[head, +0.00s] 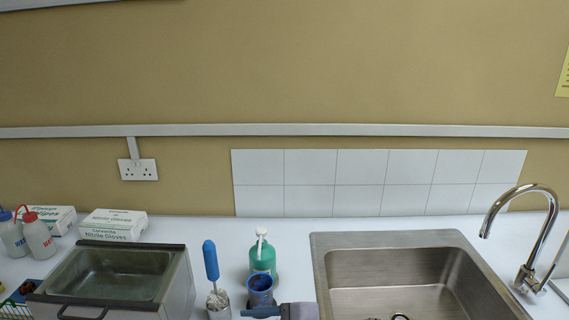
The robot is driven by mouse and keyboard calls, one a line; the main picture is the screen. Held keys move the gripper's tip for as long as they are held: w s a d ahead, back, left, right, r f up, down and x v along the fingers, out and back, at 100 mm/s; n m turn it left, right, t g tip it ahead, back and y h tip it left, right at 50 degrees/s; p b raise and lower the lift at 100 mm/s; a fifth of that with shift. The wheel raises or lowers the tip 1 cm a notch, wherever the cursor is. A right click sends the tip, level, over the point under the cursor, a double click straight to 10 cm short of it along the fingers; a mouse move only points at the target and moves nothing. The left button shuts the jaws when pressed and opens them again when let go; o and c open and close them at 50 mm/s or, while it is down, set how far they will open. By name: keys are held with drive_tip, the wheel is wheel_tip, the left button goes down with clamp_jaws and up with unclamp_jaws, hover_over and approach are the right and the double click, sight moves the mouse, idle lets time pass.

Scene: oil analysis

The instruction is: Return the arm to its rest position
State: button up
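No part of my arm or gripper can be made out for certain in the head view. A grey and dark-blue object (298,311) is cut off by the bottom edge, just below a blue cup (260,292). I cannot tell what it is.
A steel sink (328,262) with a curved tap (545,215) is at right. A metal bath (178,290) is at left, with glove boxes (112,225) and wash bottles (38,238) behind it. A blue-handled brush (211,260) and a green pump bottle (263,258) stand between.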

drive_tip(key=s+d+f+n+g+h+p, duration=0.1)
drive_tip(key=s+d+f+n, duration=0.1)
drive_tip(key=d, duration=0.1)
drive_tip(key=s+d+f+n+g+h+p, duration=0.1)
drive_tip(key=s+d+f+n+h, duration=0.1)
drive_tip(key=n, duration=0.1)
drive_tip(key=s+d+f+n+g+h+p, duration=0.1)
drive_tip(key=s+d+f+n+g, duration=0.1)
drive_tip(key=d+n, duration=0.1)
drive_tip(key=shift+s+d+h, duration=0.3)
drive_tip(key=shift+s, duration=0.05)
drive_tip(key=d+n+h, duration=0.1)
drive_tip(key=d+n, duration=0.1)
drive_tip(key=d, duration=0.2)
drive_tip(key=s+d+f+n+g+h, duration=0.1)
drive_tip(key=d+n+h, duration=0.1)
drive_tip(key=d, duration=0.2)
drive_tip(key=s+d+f+n+h+p, duration=0.1)
drive_tip(key=d+n+h, duration=0.1)
drive_tip(key=d, duration=0.2)
drive_tip(key=shift+s+f+n+g, duration=0.15)
drive_tip(key=shift+f+n+g, duration=0.15)
drive_tip(key=shift+n, duration=0.1)
